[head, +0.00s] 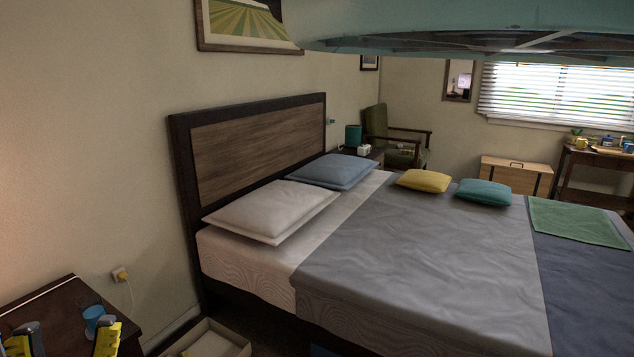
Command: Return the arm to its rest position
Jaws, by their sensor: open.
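My gripper (64,335) shows at the lower left corner of the head view, as two yellow and black fingers set well apart. It is open. It is above or beside the dark nightstand (50,292). A blue cup (94,319) is on the nightstand and shows between the fingers, nearer the right one. I see no contact between the cup and the fingers, but the right finger partly overlaps it in the view. The rest of my arm is out of the picture.
A bed (420,265) with pillows and cushions fills the middle and right. A white cable (35,297) crosses the nightstand to a wall plug (120,275). An open box (215,340) stands on the floor between nightstand and bed. A large teal object (470,30) hangs across the top.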

